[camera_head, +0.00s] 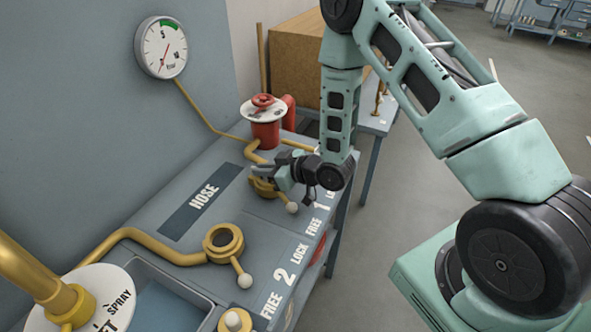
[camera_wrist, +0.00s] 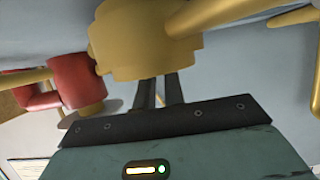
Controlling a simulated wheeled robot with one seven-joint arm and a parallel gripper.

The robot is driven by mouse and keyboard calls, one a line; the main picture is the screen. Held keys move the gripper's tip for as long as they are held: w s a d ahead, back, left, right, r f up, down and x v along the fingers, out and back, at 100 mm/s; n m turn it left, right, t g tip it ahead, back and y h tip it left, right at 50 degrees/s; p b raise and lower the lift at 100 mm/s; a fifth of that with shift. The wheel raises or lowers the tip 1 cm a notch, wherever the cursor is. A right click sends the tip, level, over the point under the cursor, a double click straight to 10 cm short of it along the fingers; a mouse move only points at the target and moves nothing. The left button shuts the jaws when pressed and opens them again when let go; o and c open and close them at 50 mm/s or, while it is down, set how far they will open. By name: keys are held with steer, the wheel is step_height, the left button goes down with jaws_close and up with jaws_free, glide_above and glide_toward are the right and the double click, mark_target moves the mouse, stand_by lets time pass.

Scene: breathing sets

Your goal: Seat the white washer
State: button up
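My gripper (camera_head: 272,172) is at the brass hose socket by the label 1, and its body covers part of that socket (camera_head: 263,188). In the wrist view, the two dark fingers (camera_wrist: 160,88) stand close together with a narrow gap, and their tips are hidden by a brass fitting (camera_wrist: 146,45). I cannot tell whether anything is between them. I cannot clearly identify the white washer. A pale round piece (camera_head: 233,319) sits on a brass base at the bottom edge of the head view, but I cannot tell if it is the washer.
A second brass socket (camera_head: 223,242) with a ball-ended lever is by the label 2. A red valve (camera_head: 265,125) stands behind my gripper. A gauge (camera_head: 162,47) hangs on the wall. A recessed tray (camera_head: 165,303) is at the lower left. The panel around the HOSE plate (camera_head: 203,197) is clear.

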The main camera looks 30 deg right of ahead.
steer(key=shift+o, duration=0.6)
steer(key=b+v, duration=0.2)
steer(key=v, duration=0.8)
steer(key=shift+s+d, duration=0.25)
steer(key=shift+s, duration=0.05)
steer(key=shift+p+v, duration=2.75)
steer(key=shift+v, duration=0.05)
steer(key=s+a+r+n+g+h, duration=0.1)
steer(key=a+r+g+h, duration=0.5)
steer(key=a, duration=0.4)
steer(key=s+a+r+g, duration=0.1)
steer(key=s+a+r, duration=0.1)
steer(key=s, duration=0.4)
steer(key=s+a+r+g+h, duration=0.1)
steer(key=s+a+r+g, duration=0.1)
steer(key=s+r, duration=0.3)
steer(key=s+a+r+g, duration=0.2)
steer(key=s+r, duration=0.1)
steer(key=s, duration=0.5)
steer(key=shift+s+r+b, duration=0.25)
steer(key=shift+b, duration=0.1)
